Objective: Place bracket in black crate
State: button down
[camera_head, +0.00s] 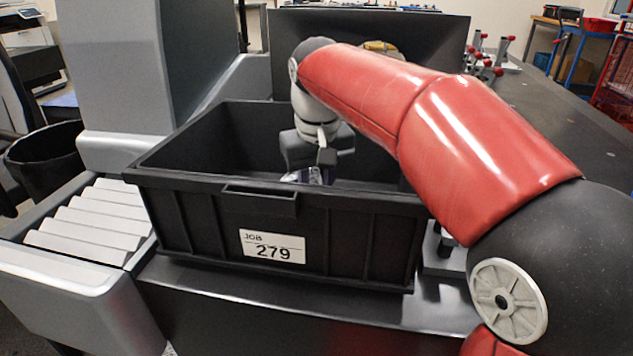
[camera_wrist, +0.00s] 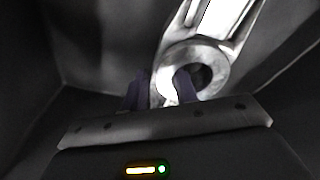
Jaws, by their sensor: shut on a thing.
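The black crate (camera_head: 350,240) stands on the dark machine table, with a white label reading "JOB 279" on its front wall. My arm reaches over its right side, and my gripper (camera_head: 318,172) is inside the crate opening, below the rim. In the wrist view, my gripper (camera_wrist: 162,95) is shut on the bracket (camera_wrist: 205,62), a silvery metal part with a round ring end. The fingers grip at the ring, and the part's arm extends to the upper right. The dark crate interior surrounds it. In the head view the bracket is mostly hidden by the crate's front wall.
A roller conveyor (camera_head: 90,222) lies left of the crate, beside a grey machine column (camera_head: 110,70). A dark panel (camera_head: 430,35) stands behind the crate. Red-tipped clamps (camera_head: 485,65) stand at the back right. The table right of the arm is largely clear.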

jog(key=shift+f, duration=0.5)
jog(key=c, duration=1.1)
grip_release()
jog(key=shift+o, duration=0.2)
notch_tip(320, 180, up, 13)
jog(key=s+p, duration=0.1)
jog(key=p, duration=0.2)
jog(key=shift+s+d, duration=0.15)
jog(key=shift+s, duration=0.05)
